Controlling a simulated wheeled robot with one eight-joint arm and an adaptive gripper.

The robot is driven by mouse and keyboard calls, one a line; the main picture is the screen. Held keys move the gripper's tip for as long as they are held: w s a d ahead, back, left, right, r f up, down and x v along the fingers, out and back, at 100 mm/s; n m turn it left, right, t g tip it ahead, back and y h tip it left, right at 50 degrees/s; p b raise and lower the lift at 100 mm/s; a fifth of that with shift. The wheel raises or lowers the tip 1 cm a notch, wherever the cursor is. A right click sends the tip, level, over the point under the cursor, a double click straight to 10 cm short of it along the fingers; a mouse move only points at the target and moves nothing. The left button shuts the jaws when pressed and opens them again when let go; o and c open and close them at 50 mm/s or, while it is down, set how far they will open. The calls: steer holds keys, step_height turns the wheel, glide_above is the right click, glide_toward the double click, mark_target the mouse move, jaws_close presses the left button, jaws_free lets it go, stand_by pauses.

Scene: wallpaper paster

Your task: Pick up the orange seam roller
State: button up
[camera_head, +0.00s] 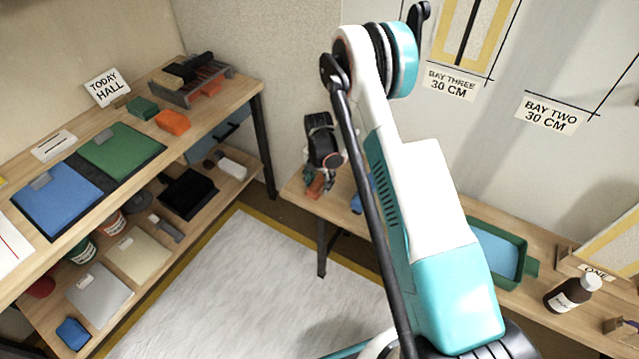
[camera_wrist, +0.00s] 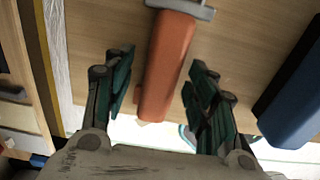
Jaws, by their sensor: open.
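The orange seam roller (camera_wrist: 167,62) lies on a light wooden bench top, its orange handle running between the fingers in the wrist view. A grey metal part shows at its far end, cut off by the top edge. My gripper (camera_wrist: 160,78) is open, with one dark green finger on each side of the handle and a visible gap on both sides. In the head view my gripper (camera_head: 316,180) is over the left end of the bench, and a small orange part of the roller (camera_head: 315,189) shows by the fingers.
A blue object (camera_wrist: 293,92) lies right of the roller on the bench (camera_wrist: 230,40); it is partly hidden by my arm in the head view (camera_head: 357,203). A green tray (camera_head: 531,268) and brown bottle (camera_head: 572,292) stand farther right. A loaded shelf (camera_head: 245,92) is at left.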

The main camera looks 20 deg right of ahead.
mark_target(319, 181)
steer(key=shift+f, duration=0.2)
steer(key=c, duration=1.1)
steer(key=shift+c, duration=0.2)
steer(key=shift+r, duration=0.15)
step_height(319, 181, up, 20)
steer(key=p, duration=0.7)
steer(key=shift+r, duration=0.15)
